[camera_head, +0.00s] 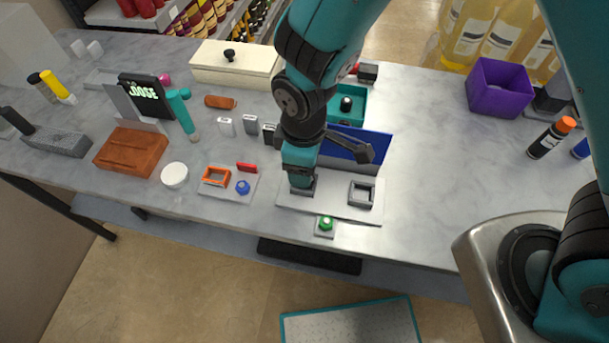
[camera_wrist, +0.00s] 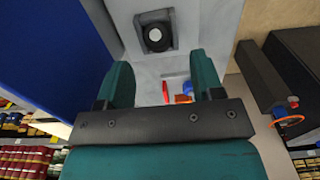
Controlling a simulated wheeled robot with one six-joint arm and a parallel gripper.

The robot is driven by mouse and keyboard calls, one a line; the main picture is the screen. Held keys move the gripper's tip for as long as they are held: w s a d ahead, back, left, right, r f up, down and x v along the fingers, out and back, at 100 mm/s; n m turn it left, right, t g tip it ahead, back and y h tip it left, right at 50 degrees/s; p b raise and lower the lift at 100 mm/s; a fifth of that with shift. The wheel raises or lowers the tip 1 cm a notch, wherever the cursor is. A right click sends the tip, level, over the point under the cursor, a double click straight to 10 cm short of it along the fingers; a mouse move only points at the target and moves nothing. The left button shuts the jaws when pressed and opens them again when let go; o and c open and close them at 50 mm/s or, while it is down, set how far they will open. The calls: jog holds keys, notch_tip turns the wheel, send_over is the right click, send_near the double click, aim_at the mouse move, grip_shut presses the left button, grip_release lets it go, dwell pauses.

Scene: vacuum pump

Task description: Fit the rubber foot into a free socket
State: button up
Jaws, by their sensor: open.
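My gripper (camera_head: 300,180) is low over the left end of a pale plate (camera_head: 333,203) in the head view. In the wrist view its two fingers (camera_wrist: 161,78) stand apart with nothing between them. A dark round piece with a pale centre (camera_wrist: 156,38), which looks like the rubber foot, sits in a grey square socket (camera_wrist: 171,16) beyond the fingertips, apart from them. In the head view my gripper hides most of the left socket (camera_head: 303,192). The right square socket (camera_head: 361,193) on the plate looks empty.
A blue panel (camera_head: 360,147) stands upright just behind the plate. A green button (camera_head: 326,224) is in front, near the table edge. An orange frame (camera_head: 216,176) and a blue knob (camera_head: 243,187) lie to the left. The table right of the plate is clear.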

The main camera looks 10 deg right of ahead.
jog(key=shift+w+f+p, duration=0.1)
jog(key=shift+f+p, duration=0.5)
jog(key=shift+f, duration=1.7)
jog(key=c, duration=1.1)
jog(key=shift+o, duration=0.2)
jog(key=shift+r, duration=0.1)
notch_tip(320, 180, up, 20)
jog(key=b, duration=0.2)
